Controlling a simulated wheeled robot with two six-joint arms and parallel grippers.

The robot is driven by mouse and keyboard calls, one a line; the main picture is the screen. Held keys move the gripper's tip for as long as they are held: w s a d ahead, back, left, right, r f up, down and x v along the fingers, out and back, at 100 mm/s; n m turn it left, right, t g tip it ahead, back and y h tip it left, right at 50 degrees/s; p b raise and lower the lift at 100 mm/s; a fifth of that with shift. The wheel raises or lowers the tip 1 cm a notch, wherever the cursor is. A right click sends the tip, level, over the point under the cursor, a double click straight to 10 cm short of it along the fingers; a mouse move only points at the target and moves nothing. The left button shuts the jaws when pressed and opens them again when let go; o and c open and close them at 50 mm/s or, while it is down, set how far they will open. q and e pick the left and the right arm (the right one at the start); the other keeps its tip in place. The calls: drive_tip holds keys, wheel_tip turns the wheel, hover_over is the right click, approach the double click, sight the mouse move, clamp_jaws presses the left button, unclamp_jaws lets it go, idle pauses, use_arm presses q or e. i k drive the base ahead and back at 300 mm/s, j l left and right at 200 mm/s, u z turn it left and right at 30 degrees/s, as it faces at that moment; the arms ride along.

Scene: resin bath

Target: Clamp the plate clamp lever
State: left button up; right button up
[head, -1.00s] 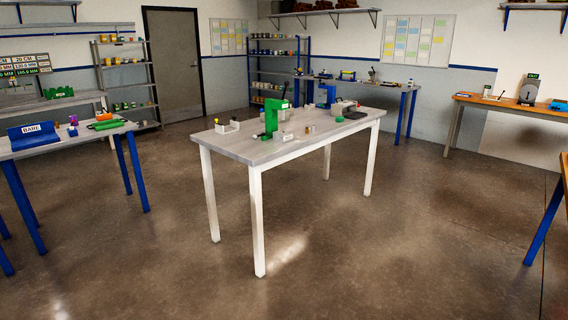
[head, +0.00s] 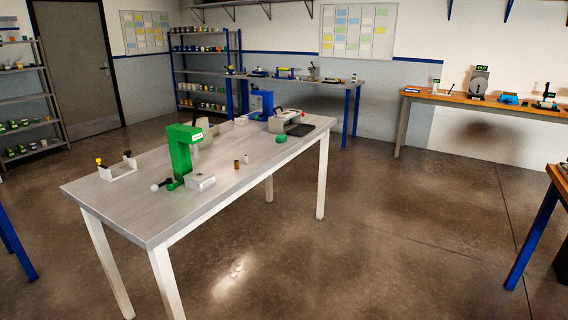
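I cannot tell for certain which part is the plate clamp lever. On the grey table (head: 110,195) stands a green C-shaped frame (head: 181,152), with a light ball knob (head: 155,187) low at its left and a silver block (head: 201,182) at its front right. A pale U-shaped bracket (head: 119,173) at the left end carries a yellow knob and a black knob. A grey boxy device (head: 284,122) and a blue upright frame (head: 262,102) stand at the far end. Neither of my grippers is in view.
A small brass cylinder (head: 237,164), a white cylinder (head: 246,158) and a green block (head: 281,139) sit near the table's right edge. A wooden bench (head: 420,94) runs along the right wall. Open floor (head: 400,210) lies right of the table.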

sight(154, 187)
drive_tip(key=i+l+u, duration=0.2)
drive_tip(key=i, duration=0.2)
drive_tip(key=i+u, duration=0.15)
drive_tip(key=i, duration=0.25)
drive_tip(key=i+l+u, duration=0.2)
drive_tip(key=i+l, duration=0.1)
drive_tip(key=i, duration=0.1)
